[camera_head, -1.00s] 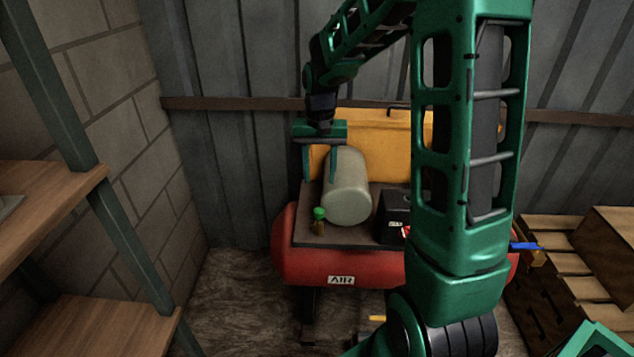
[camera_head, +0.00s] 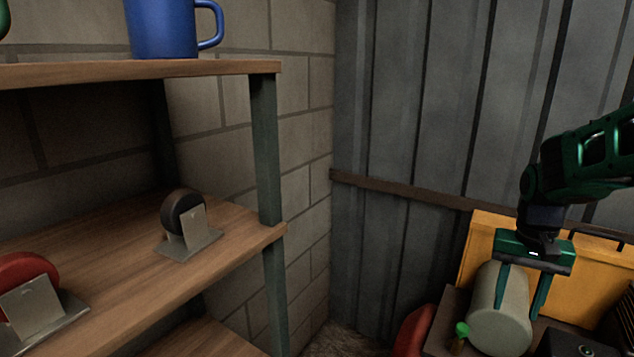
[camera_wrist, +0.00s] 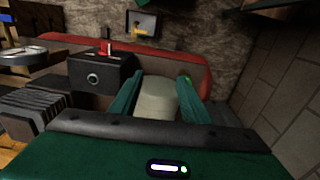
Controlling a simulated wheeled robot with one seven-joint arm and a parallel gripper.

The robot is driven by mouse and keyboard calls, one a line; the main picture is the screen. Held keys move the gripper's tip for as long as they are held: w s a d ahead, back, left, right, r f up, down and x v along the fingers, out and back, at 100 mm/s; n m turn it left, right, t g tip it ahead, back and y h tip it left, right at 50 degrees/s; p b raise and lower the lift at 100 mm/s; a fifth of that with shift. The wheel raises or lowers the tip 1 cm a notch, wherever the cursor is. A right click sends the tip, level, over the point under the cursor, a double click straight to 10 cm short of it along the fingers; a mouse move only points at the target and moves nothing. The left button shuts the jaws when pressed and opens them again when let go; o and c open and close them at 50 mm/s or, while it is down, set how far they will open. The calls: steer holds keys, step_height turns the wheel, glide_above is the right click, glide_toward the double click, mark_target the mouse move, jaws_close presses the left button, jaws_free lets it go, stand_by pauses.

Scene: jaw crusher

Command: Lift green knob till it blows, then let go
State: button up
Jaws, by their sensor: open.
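The green knob (camera_head: 462,329) sits on a short brass-coloured stem at the left front of the dark plate on the red air tank (camera_head: 413,333). In the wrist view a bit of green, likely the knob (camera_wrist: 187,79), shows just past the right fingertip. My gripper (camera_head: 518,312) is open and empty, to the right of the knob and higher. In the head view its fingers overlap the pale cylinder (camera_head: 487,332). In the wrist view the cylinder (camera_wrist: 158,101) shows between the two fingers (camera_wrist: 160,82). I cannot tell whether they touch it.
A black box (camera_wrist: 101,76) with a red part on top stands beside the cylinder. A yellow case (camera_head: 480,236) is behind. Wooden shelves (camera_head: 130,255) with a blue mug (camera_head: 163,28) and small wheeled parts stand left. A block wall and ribbed metal wall close the corner.

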steer(key=s+r, duration=0.1)
steer(key=s, duration=1.9)
glide_above(463, 326)
step_height(463, 326, down, 7)
steer(key=shift+y, duration=0.3)
step_height(463, 326, down, 10)
steer(key=shift+f, duration=0.15)
